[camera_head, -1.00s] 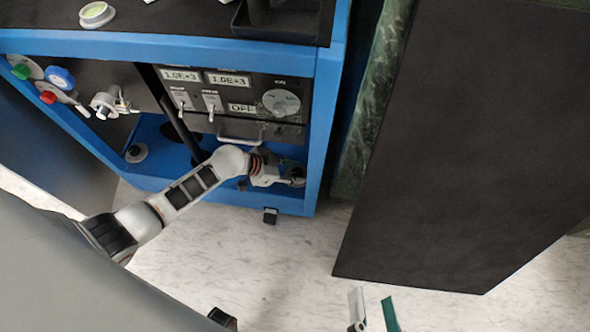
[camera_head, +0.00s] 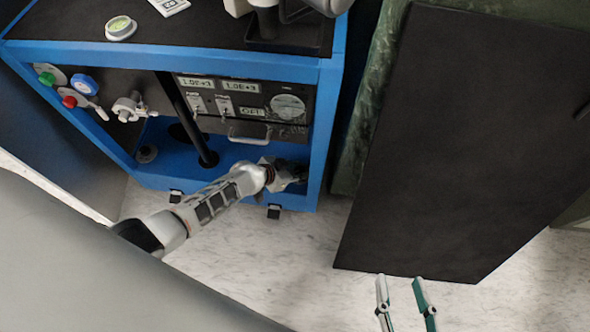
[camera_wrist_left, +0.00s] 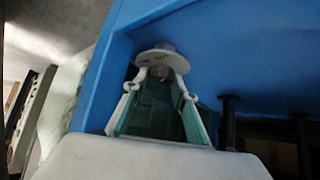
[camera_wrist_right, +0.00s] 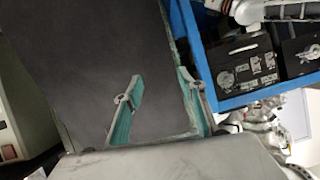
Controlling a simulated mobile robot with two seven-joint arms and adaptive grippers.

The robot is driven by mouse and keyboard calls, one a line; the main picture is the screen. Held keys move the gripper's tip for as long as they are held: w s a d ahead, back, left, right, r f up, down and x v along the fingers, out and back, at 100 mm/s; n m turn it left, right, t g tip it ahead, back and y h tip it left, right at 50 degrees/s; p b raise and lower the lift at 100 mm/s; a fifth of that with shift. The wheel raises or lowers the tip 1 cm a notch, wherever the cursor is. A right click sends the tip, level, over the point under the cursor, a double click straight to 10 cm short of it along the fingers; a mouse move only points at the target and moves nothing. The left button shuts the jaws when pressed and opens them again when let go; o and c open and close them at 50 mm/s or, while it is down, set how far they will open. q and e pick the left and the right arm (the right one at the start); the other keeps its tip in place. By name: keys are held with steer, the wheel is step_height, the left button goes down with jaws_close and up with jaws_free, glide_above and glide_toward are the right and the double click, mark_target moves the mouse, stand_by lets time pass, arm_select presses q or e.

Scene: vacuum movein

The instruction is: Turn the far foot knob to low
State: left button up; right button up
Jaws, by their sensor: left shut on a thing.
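The foot knob in the gripper, a grey round flange with a short stub (camera_wrist_left: 160,62), shows in the left wrist view against the blue frame. The tips of my left gripper (camera_wrist_left: 160,74) close on its stub. In the head view my left gripper (camera_head: 293,176) is at the lower right corner of the blue cart, and the knob there is hidden by it.
The blue cart (camera_head: 200,56) carries a control panel with a dial (camera_head: 288,106), switches and displays, and gauges and valves at left. A black post (camera_head: 187,125) stands inside. A large dark panel (camera_head: 450,150) is at right. Pale floor (camera_head: 290,255) lies clear in front.

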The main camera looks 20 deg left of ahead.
arm_select(q)
steer(key=shift+w+r+n+t+y+p, duration=0.3)
steer(key=shift+r+n+y+p, duration=0.15)
steer(key=shift+n+p, duration=0.2)
steer(key=shift+a+f+n+y+p, duration=0.2)
steer(key=shift+n+y+p, duration=0.35)
steer(key=shift+n, duration=0.2)
steer(key=shift+s+f+n+y+p, duration=0.1)
steer(key=shift+n+y+p, duration=0.2)
steer(key=shift+n, duration=0.1)
steer(key=shift+s+f, duration=0.2)
steer(key=shift+s, duration=0.05)
arm_select(e)
steer(key=d+f, duration=0.1)
steer(key=s+d+n, duration=0.1)
steer(key=d, duration=0.1)
steer(key=shift+f+g+h, duration=0.3)
steer(key=shift+f+g, duration=0.1)
arm_select(q)
steer(key=o, duration=0.8)
steer(key=shift+s+d, duration=0.1)
arm_select(e)
steer(key=shift+a+r, duration=0.1)
arm_select(q)
steer(key=shift+d, duration=0.15)
